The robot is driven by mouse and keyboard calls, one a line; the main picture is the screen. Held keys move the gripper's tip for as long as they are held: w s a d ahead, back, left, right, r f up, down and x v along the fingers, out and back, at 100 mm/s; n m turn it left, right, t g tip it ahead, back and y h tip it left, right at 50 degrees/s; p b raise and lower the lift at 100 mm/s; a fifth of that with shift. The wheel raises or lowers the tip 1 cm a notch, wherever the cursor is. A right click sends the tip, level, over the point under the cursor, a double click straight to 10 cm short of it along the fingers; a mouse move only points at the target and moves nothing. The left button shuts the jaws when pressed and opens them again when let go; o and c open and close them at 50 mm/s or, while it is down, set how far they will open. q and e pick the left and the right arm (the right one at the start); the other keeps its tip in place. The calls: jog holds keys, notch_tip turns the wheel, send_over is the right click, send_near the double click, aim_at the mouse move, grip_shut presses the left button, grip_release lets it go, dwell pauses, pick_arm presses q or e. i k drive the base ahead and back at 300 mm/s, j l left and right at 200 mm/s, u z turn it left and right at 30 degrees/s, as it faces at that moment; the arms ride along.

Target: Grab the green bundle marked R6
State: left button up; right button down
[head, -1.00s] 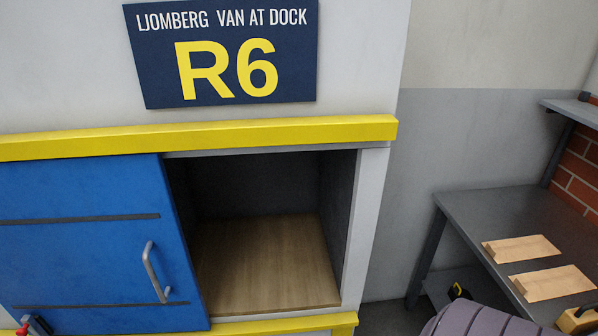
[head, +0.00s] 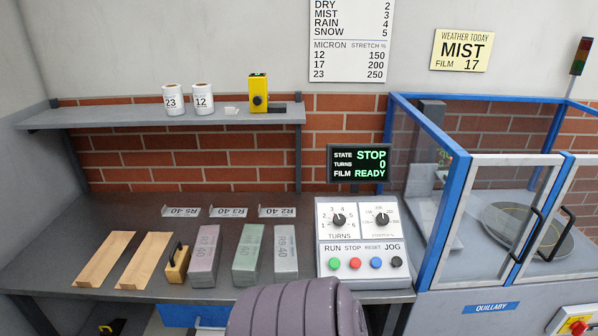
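The green bundle (head: 248,256) lies on the grey bench in the head view, between a pinkish bundle (head: 205,256) on its left and a grey bundle (head: 285,254) on its right. All three are long blocks pointing away from me. Small print runs along the green bundle's top; it ends in 40, and the rest is too small to read surely. Nothing touches the green bundle. Neither of my grippers is in view.
The control panel (head: 362,222) stands right of the bundles, beside a blue-framed enclosure (head: 448,222). A wooden block with a black handle (head: 177,264) and two brown flat pieces (head: 105,258) lie left. Label cards (head: 228,212) lie behind. A shelf (head: 130,119) overhangs the bench's back.

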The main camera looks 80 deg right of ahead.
aim_at(245, 268)
jog(key=l+z, duration=0.15)
jog(key=z, duration=2.15)
